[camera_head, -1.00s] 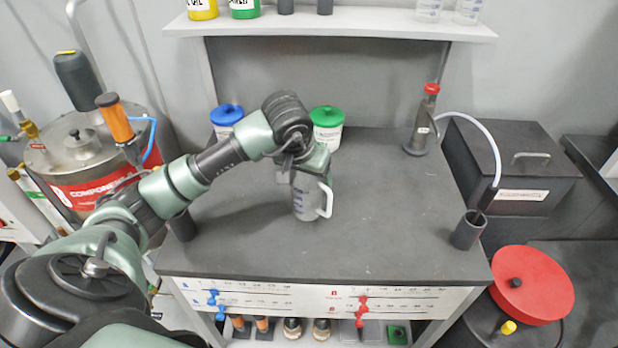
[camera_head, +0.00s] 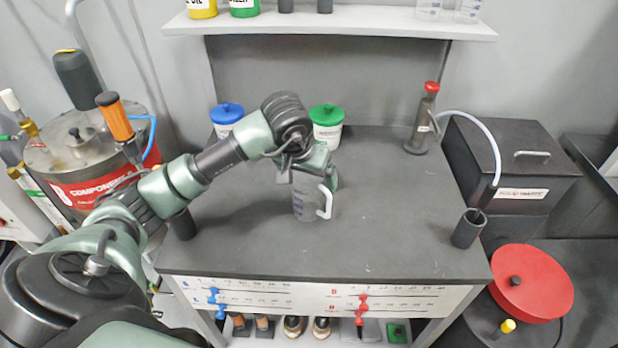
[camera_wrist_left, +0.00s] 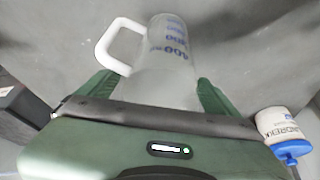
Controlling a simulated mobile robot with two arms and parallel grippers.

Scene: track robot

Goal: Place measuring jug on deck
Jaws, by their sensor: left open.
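The measuring jug (camera_head: 306,203) is a clear, greyish jug with blue markings and a white handle. It stands upright on the dark grey deck (camera_head: 400,225), near its middle. My left gripper (camera_head: 308,175) is at the jug from above and behind. In the left wrist view the jug (camera_wrist_left: 166,75) lies between the two green fingers of the gripper (camera_wrist_left: 158,92), which are spread apart on either side. The handle points left there. Finger contact with the jug cannot be made out. My right gripper does not show.
A blue-lidded tub (camera_head: 227,117) and a green-lidded tub (camera_head: 327,128) stand behind the jug. A red-capped flask (camera_head: 422,120) stands at the back right, and a dark cup (camera_head: 468,229) at the right edge.

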